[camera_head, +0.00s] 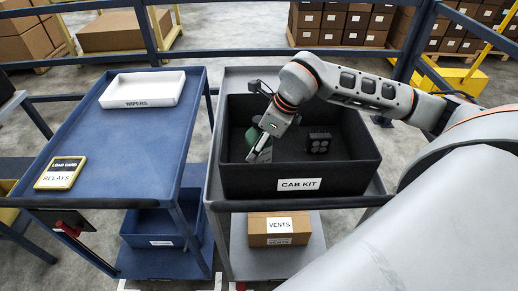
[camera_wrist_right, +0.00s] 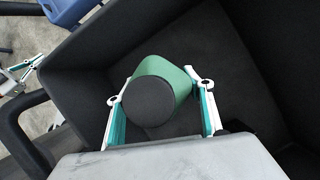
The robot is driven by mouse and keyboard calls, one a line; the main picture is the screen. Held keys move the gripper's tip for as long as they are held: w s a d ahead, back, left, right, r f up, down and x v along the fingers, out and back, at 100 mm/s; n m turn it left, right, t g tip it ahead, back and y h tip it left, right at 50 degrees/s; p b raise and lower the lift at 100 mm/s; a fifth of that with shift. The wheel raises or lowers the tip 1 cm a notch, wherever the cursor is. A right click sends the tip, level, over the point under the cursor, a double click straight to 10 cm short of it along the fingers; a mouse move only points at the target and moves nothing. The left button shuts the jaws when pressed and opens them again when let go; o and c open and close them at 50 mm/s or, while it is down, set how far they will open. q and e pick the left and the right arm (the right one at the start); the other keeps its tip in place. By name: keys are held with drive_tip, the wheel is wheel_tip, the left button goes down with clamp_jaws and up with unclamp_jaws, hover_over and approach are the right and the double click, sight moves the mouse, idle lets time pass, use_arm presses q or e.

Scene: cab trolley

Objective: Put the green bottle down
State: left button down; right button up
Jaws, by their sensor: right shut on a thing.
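The green bottle (camera_head: 259,148) is inside the black CAB KIT bin (camera_head: 299,187), towards its left side. In the right wrist view the bottle (camera_wrist_right: 179,79) shows its round black end towards the camera and its green body behind. My right gripper (camera_head: 257,143) reaches down into the bin, with one finger on each side of the bottle, shut on it. The same gripper (camera_wrist_right: 162,108) shows in the right wrist view. Whether the bottle touches the bin floor I cannot tell. My left gripper is not clearly in the head view.
A black block with round tops (camera_head: 319,142) stands in the bin, right of the bottle. The bin is on a grey trolley (camera_head: 232,84). A blue trolley (camera_head: 140,141) at left carries a white WIPERS tray (camera_head: 143,88) and a load card (camera_head: 61,173). A VENTS box (camera_head: 279,229) is below.

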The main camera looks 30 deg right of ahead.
drive_tip(key=shift+f, duration=0.7)
drive_tip(key=o, duration=1.6)
drive_tip(key=shift+f, duration=0.15)
drive_tip(key=v, duration=1.2)
